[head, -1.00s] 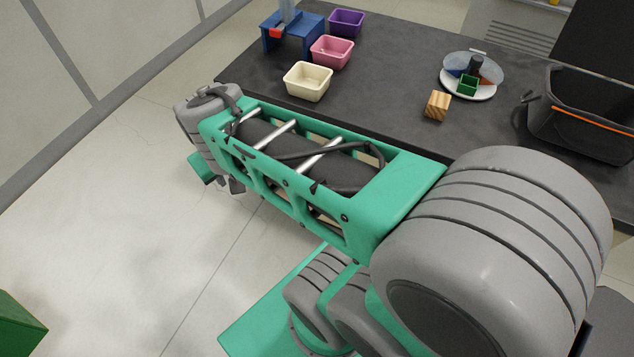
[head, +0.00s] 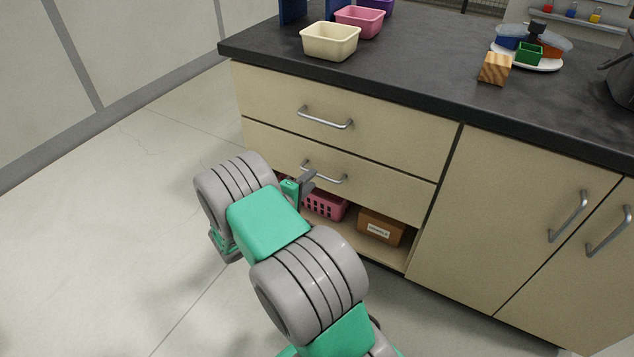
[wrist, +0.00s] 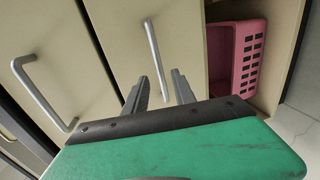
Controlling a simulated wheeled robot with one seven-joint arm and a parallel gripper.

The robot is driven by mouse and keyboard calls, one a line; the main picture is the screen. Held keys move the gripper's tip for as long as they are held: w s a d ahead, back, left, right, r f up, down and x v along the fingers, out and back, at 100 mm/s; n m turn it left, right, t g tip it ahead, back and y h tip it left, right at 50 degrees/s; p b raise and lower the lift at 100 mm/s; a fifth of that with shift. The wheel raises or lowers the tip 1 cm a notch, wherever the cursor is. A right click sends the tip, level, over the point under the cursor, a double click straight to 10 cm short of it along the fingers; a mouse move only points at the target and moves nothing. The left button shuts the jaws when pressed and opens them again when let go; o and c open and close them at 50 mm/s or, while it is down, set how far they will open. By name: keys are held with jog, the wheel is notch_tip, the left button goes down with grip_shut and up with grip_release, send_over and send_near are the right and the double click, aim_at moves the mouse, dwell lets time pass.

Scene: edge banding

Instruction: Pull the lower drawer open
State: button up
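The lower drawer (head: 395,188) is the second cream front down in the cabinet and looks shut, flush with its surroundings. Its silver bar handle (head: 334,178) runs across the front; part of it is hidden by my gripper. My gripper (head: 304,183) is at the left part of this handle. In the wrist view, my gripper (wrist: 161,88) has its two dark fingers apart, with the lower drawer handle (wrist: 154,55) showing in the gap between them. I cannot tell whether a finger touches the handle.
The shut upper drawer (head: 380,125) and its handle (head: 325,119) are just above. Below is an open shelf with a pink basket (head: 328,207) and a brown box (head: 381,228). Hinged doors (head: 495,220) stand to the right. The floor (head: 130,200) on the left is clear.

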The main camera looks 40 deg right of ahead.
jog(key=b+x, duration=0.1)
jog(key=x, duration=0.4)
jog(key=shift+c, duration=0.3)
grip_shut()
dwell(1.0)
